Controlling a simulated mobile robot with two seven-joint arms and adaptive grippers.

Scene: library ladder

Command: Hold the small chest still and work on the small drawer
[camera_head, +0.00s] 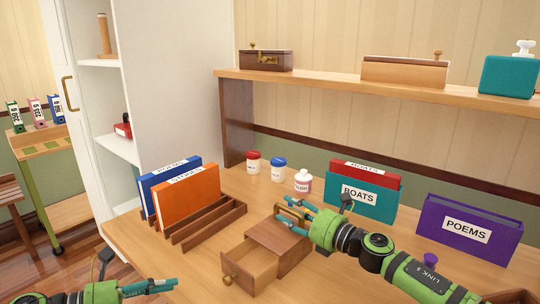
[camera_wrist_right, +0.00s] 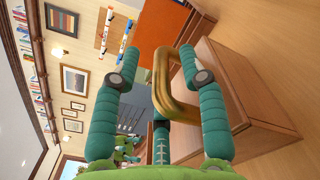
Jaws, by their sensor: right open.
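The small chest (camera_head: 282,238) is a brown wooden box on the desk. Its small drawer (camera_head: 248,268) is pulled out toward the lower left, looks empty, and has a dark knob (camera_head: 227,281). A brass handle (camera_head: 291,212) stands on the chest top. My right gripper (camera_head: 296,214) is open, with its teal fingers on either side of the handle. In the right wrist view the handle (camera_wrist_right: 162,85) lies between the parted fingers, nearer the right one. My left gripper (camera_head: 150,288) is at the bottom left, apart from the drawer; its opening is unclear.
A wooden rack (camera_head: 205,224) with orange and blue binders stands left of the chest. Several small jars (camera_head: 278,170) stand behind it. A teal BOATS file (camera_head: 360,197) and a purple POEMS file (camera_head: 470,230) stand to the right. A shelf (camera_head: 330,80) runs above.

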